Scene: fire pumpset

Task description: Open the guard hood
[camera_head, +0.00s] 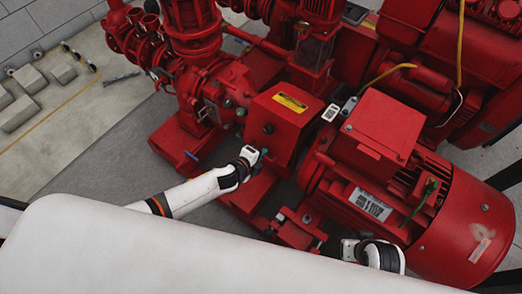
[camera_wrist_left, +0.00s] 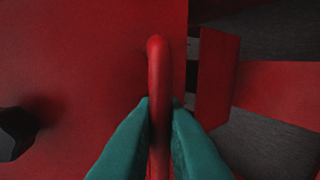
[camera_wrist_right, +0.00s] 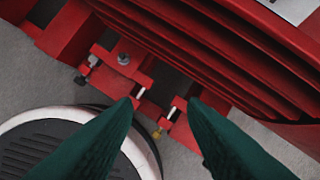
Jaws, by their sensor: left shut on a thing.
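The guard hood (camera_head: 283,118) is a red box with a yellow label and a dark knob, at the centre of the head view between the pump and the motor. It looks closed. My left gripper (camera_head: 263,154) is at its front side. In the left wrist view the green fingers (camera_wrist_left: 160,112) are shut on a thin red handle (camera_wrist_left: 158,70) that stands out from the hood's red face (camera_wrist_left: 80,60). My right wrist is low beside the motor in the head view, its fingers hidden there. In the right wrist view my right gripper (camera_wrist_right: 160,102) is open and empty.
The red motor (camera_head: 455,235) with its terminal box (camera_head: 385,122) stands right of the hood. Red pump pipes (camera_head: 190,40) stand to the left. Motor fins and mounting feet (camera_wrist_right: 122,62) lie beyond my right fingers. Grey floor (camera_head: 110,135) is open at left.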

